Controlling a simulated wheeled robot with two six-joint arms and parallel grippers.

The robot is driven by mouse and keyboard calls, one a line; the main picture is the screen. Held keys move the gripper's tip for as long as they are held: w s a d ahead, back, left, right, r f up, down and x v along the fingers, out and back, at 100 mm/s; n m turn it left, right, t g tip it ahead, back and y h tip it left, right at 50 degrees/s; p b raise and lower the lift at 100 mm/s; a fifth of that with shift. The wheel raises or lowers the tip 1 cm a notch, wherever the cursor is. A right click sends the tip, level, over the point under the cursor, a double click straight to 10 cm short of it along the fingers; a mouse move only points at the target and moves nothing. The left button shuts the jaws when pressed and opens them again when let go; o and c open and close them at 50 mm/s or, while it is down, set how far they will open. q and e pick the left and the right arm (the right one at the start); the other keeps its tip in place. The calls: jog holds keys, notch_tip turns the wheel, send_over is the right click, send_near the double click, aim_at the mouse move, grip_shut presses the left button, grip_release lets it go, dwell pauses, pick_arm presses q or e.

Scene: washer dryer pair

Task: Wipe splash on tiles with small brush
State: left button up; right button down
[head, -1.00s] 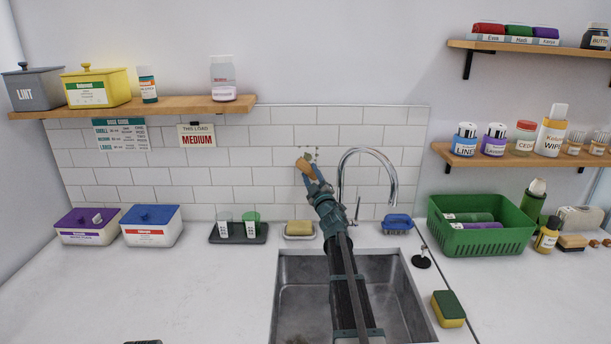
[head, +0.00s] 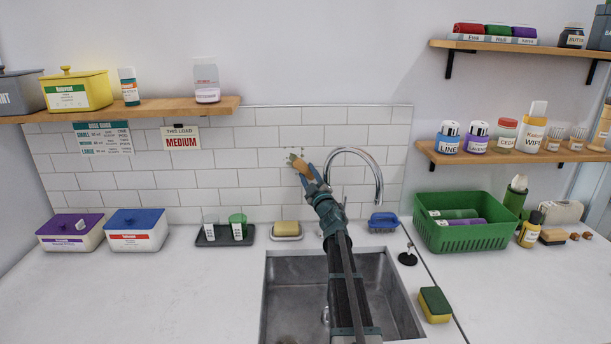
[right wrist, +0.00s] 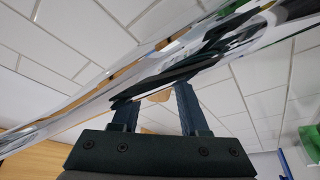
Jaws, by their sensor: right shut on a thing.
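My right gripper (head: 308,172) is shut on a small brush (head: 301,165) with a tan wooden body, held up against the white tiles (head: 230,178) left of the faucet. Its fingers also show in the right wrist view (right wrist: 158,112), with a bit of tan wood between them. The splash (head: 292,157) is a small greenish-brown patch with specks, just left of and above the brush. The brush partly covers that area; I cannot tell whether the bristles touch the tiles. My left gripper is not in view.
The chrome faucet (head: 377,185) arches close to the right of my gripper, and its blurred metal crosses the right wrist view. The sink (head: 283,290) lies below my right arm.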

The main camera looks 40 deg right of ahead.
aim_at(296, 164)
jog(key=shift+r+p, duration=0.7)
jog(key=shift+r, duration=0.1)
jog(key=shift+f, duration=0.1)
jog(key=shift+w+a, duration=0.6)
jog(key=shift+a, duration=0.2)
jog(key=shift+w+a, duration=0.55)
jog(key=shift+a, duration=0.25)
jog(key=shift+w+a, duration=0.45)
jog(key=shift+a, duration=0.3)
jog(key=shift+w+a, duration=0.4)
jog(key=shift+a, duration=0.35)
jog(key=shift+r+p, duration=0.65)
jog(key=shift+r, duration=0.2)
jog(key=shift+s, duration=0.1)
jog(key=shift+s+d, duration=0.45)
jog(key=shift+d, duration=0.35)
jog(key=shift+s+d, duration=0.4)
jog(key=shift+d, duration=0.4)
